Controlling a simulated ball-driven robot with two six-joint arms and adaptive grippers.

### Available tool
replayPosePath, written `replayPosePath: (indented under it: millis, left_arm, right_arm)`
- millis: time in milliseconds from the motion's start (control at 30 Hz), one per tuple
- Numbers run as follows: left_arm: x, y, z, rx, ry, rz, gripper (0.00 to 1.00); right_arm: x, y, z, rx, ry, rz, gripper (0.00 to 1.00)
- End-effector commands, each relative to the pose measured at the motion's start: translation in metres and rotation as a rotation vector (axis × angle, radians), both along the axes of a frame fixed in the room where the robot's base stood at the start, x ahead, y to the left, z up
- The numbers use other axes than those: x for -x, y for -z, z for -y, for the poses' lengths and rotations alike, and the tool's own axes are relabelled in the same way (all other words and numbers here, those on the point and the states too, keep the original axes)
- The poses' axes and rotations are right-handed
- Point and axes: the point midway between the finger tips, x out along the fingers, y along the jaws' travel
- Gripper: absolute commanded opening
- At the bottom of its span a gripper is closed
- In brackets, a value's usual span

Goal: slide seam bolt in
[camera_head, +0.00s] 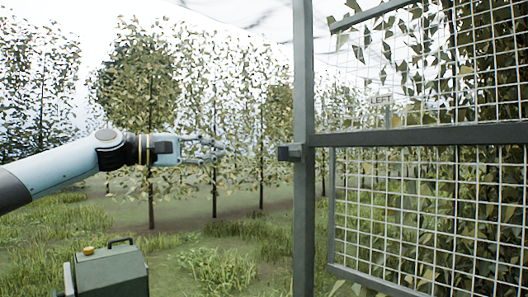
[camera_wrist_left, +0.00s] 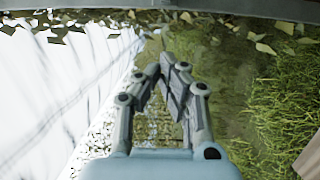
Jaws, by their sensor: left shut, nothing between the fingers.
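The seam bolt (camera_head: 289,152) looks like a small dark grey block on the left side of the gate post (camera_head: 303,210), level with the gate's middle rail. My left gripper (camera_head: 224,150) is shut and empty, pointing right toward the bolt, with a clear gap between its fingertips and the block. In the left wrist view, my left gripper (camera_wrist_left: 172,62) shows its fingers together with nothing between them. How far the bolt is slid cannot be told. My right gripper is not in view.
A wire mesh gate panel (camera_head: 420,134) with grey rails fills the right side. A green box (camera_head: 110,272) with a handle and an orange knob stands at the lower left. Leafy trees (camera_head: 150,90) stand behind on grass. The space between gripper and post looks free.

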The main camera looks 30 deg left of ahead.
Motion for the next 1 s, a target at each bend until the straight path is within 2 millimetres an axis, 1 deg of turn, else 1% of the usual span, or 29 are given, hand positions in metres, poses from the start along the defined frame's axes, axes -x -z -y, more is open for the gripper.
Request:
replayPosePath:
  millis: [267, 367, 467, 567, 700, 900, 1000]
  left_arm:
    - [-0.001, 0.001, 0.000, 0.001, -0.002, 0.001, 0.00]
    - [-0.006, -0.001, 0.002, 0.003, -0.003, 0.004, 0.00]
    - [-0.015, -0.003, 0.008, 0.005, -0.002, 0.006, 0.00]
    - [-0.028, -0.005, 0.018, 0.008, -0.002, 0.005, 0.00]
    - [-0.053, -0.005, 0.034, 0.009, -0.002, 0.004, 0.00]
    - [-0.087, -0.003, 0.057, 0.004, -0.001, 0.001, 0.00]
    - [-0.078, -0.002, 0.073, -0.003, 0.000, -0.001, 0.00]
  right_arm:
    - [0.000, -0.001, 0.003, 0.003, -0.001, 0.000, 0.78]
    - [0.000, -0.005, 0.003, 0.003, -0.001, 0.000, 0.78]
    - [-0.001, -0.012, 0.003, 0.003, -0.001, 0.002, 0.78]
    - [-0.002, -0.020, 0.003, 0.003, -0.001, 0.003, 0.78]
    - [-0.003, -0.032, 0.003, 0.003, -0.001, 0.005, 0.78]
    - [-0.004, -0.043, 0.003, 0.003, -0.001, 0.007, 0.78]
    - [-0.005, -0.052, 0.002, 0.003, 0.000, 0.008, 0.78]
